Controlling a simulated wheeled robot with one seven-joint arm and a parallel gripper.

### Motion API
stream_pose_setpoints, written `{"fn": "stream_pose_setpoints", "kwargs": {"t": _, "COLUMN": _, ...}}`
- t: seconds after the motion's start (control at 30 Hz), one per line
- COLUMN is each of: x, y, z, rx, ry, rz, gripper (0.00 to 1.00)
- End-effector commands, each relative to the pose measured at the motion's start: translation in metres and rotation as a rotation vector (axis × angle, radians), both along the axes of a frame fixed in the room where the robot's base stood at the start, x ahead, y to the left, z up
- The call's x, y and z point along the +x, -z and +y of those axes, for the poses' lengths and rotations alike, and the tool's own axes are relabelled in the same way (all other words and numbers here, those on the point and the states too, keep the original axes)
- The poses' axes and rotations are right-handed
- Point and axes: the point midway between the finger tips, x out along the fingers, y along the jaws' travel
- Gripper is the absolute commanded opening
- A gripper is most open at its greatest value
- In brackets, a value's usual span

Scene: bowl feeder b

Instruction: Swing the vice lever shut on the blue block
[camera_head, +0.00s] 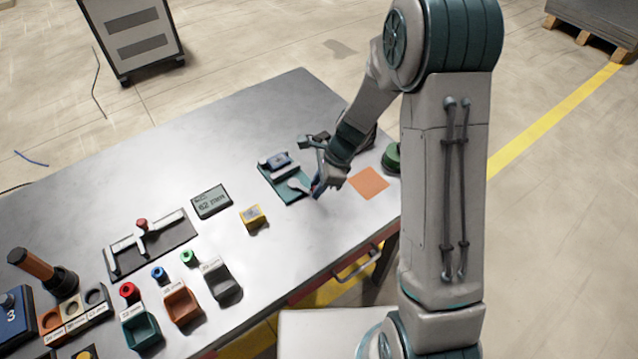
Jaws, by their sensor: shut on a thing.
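The vice (270,175) has a teal base and stands on the table, left of my gripper. The vice lever (298,186) is a short pale arm at the near right end of the base, pointing toward my gripper. My gripper (317,189) is low at the right edge of the vice, shut on the lever's end, which the fingers largely hide. The gap between block and jaw is too small to tell.
An orange mat (368,183) and a green round thing (392,157) lie right of my gripper. Left of the vice are a yellow block (253,215), a display (211,202) and a measuring fixture (143,240). Several small bins and coloured knobs stand farther left. The table behind is clear.

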Motion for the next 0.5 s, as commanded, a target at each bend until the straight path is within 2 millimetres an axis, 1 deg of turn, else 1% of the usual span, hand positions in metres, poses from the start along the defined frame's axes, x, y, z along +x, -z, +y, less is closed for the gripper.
{"fn": "stream_pose_setpoints", "kwargs": {"t": 0.17, "x": -0.0019, "y": -0.0001, "z": 0.0017, "rx": 0.003, "ry": -0.005, "rz": 0.006, "gripper": 0.01}}
{"fn": "stream_pose_setpoints", "kwargs": {"t": 0.2, "x": -0.0019, "y": -0.0001, "z": 0.0019, "rx": 0.003, "ry": -0.005, "rz": 0.006, "gripper": 0.3}}
{"fn": "stream_pose_setpoints", "kwargs": {"t": 0.23, "x": -0.0019, "y": -0.0001, "z": 0.0019, "rx": 0.003, "ry": -0.006, "rz": 0.005, "gripper": 0.38}}
{"fn": "stream_pose_setpoints", "kwargs": {"t": 0.27, "x": -0.0019, "y": 0.0, "z": 0.0018, "rx": 0.003, "ry": -0.005, "rz": 0.006, "gripper": 0.42}}
{"fn": "stream_pose_setpoints", "kwargs": {"t": 0.5, "x": -0.001, "y": -0.0001, "z": 0.0005, "rx": 0.002, "ry": -0.004, "rz": 0.004, "gripper": 0.42}}
